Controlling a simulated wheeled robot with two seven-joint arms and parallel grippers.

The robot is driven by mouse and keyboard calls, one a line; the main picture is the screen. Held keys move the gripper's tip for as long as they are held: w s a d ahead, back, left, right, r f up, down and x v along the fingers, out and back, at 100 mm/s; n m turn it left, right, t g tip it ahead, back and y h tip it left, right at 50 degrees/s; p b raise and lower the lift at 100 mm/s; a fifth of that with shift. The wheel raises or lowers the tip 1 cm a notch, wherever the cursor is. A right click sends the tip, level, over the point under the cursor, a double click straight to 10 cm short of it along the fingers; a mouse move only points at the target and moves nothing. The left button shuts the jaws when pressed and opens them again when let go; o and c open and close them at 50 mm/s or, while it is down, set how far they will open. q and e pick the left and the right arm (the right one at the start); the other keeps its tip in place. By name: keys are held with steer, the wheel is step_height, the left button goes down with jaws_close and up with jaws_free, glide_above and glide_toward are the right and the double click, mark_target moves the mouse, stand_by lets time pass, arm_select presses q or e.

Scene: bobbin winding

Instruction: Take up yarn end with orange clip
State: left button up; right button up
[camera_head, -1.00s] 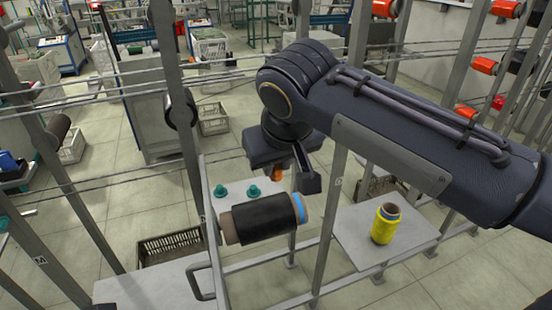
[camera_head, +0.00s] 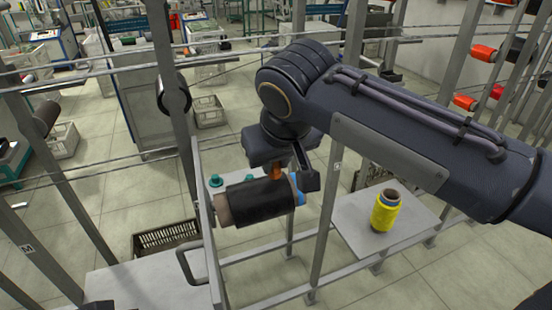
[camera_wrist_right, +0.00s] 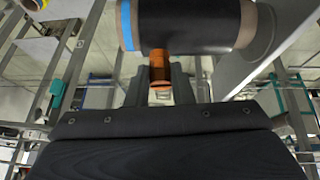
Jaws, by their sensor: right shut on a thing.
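The orange clip (camera_head: 277,170) is at the jaws of my right gripper (camera_head: 292,180), just above and behind the black bobbin (camera_head: 258,203). In the right wrist view the orange clip (camera_wrist_right: 160,68) sits between the two fingers of my right gripper (camera_wrist_right: 161,80), which is shut on it. The clip's far end reaches the side of the black bobbin (camera_wrist_right: 187,25), close to its blue band (camera_wrist_right: 126,25). I cannot make out a yarn end. My left gripper is not in view.
A yellow bobbin (camera_head: 386,212) stands on a grey plate (camera_head: 350,232) at the right. Teal pegs (camera_head: 216,181) stand behind the black bobbin. Metal posts (camera_head: 326,225) and rails surround the spot. A dark crate (camera_head: 165,239) is on the floor at the left.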

steer(key=shift+f, duration=0.4)
stand_by(0.4)
stand_by(0.4)
step_height(320, 180, up, 6)
steer(key=p, duration=0.5)
steer(key=shift+a, duration=0.25)
stand_by(0.4)
